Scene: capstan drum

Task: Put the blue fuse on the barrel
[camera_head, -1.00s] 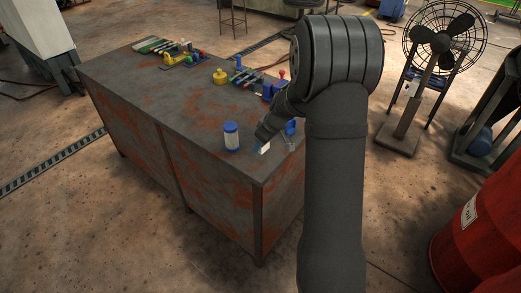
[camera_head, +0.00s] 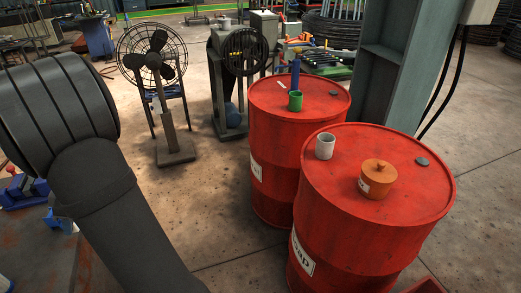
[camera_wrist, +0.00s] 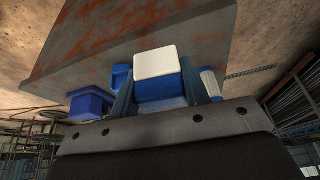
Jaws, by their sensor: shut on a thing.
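The blue fuse (camera_wrist: 160,88), a blue block with a white end, is between the fingers of my gripper (camera_wrist: 154,82) in the wrist view. The gripper is shut on it, over the rust-stained workbench (camera_wrist: 150,30); I cannot tell the exact height. In the head view my arm fills the left side, and I cannot make out the fuse there. Two red barrels stand upright at the right: a nearer one (camera_head: 350,240) and one behind it (camera_head: 272,150). I cannot tell which one the task means.
The nearer barrel's top carries a white cup (camera_head: 325,146) and an orange lidded pot (camera_head: 377,179). The rear one carries a green cup (camera_head: 295,101) and a tall blue object (camera_head: 295,74). Bare lid shows around them. A fan (camera_head: 158,90) and a green-grey column (camera_head: 395,70) stand behind.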

